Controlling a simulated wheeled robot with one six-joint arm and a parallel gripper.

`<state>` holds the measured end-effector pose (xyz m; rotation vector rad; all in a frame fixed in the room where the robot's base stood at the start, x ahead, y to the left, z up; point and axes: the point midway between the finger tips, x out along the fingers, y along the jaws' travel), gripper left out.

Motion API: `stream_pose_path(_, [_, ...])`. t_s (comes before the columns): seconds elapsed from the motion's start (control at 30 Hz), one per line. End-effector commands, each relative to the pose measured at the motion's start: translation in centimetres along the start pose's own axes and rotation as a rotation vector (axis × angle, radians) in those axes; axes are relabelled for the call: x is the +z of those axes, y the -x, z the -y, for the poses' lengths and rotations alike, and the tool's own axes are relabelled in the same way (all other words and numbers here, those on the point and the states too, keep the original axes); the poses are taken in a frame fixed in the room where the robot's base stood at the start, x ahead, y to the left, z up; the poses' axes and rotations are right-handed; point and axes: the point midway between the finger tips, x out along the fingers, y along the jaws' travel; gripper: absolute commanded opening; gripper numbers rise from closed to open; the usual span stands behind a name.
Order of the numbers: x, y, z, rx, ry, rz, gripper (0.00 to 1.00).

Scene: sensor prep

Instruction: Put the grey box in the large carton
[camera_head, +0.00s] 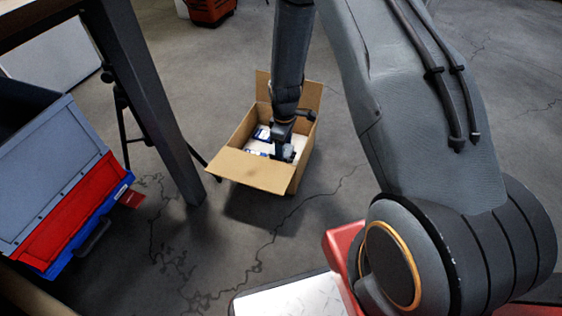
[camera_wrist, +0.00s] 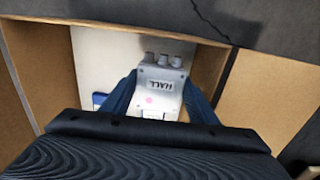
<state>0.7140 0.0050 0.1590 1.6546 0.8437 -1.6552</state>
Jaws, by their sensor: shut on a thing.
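The large carton (camera_head: 262,172) stands on the floor with its flaps folded open. My gripper (camera_head: 285,150) reaches down into its opening. In the wrist view my gripper (camera_wrist: 160,96) is shut on the grey box (camera_wrist: 160,82), a small light-grey box with round knobs or connectors on one end and the label "HALL". The grey box is inside the carton's walls as seen from above; I cannot tell whether it touches the bottom. The carton's cardboard walls (camera_wrist: 35,70) also show around it in the wrist view. White and blue items lie in the carton, partly hidden by my gripper.
A blue-and-red case or bin (camera_head: 65,200) stands at the left beside a dark table leg (camera_head: 150,100). A black tripod (camera_head: 122,110) stands behind that leg. A red object (camera_head: 208,10) is at the back. The cracked concrete floor around the carton is mostly clear.

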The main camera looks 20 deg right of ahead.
Motion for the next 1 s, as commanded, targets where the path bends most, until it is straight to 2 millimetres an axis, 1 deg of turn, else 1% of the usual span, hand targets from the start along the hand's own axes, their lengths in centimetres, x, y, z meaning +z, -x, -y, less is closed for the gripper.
stream_pose_path(0.03, [0.0, -0.9, 0.0, -0.001, 0.0, 0.001, 0.28])
stream_pose_path(0.17, [0.0, -1.8, 0.0, 0.0, 0.0, 0.0, 0.28])
stream_pose_path(0.43, [0.0, -5.7, -0.1, -0.001, 0.0, 0.0, 0.28])
stream_pose_path(0.5, [0.0, -6.1, 0.0, 0.0, 0.0, 0.0, 0.28])
stream_pose_path(0.73, [0.0, -5.9, 0.0, 0.0, 0.0, 0.0, 0.28])
stream_pose_path(0.87, [0.0, -6.3, 0.0, 0.0, 0.0, 0.0, 0.28])
stream_pose_path(0.9, [0.0, -6.3, 0.0, 0.0, 0.0, 0.0, 0.58])
stream_pose_path(0.97, [0.0, -6.2, 0.0, 0.0, 0.0, 0.0, 0.69])
stream_pose_path(1.0, [0.0, -6.2, 0.0, 0.0, 0.0, 0.0, 0.72])
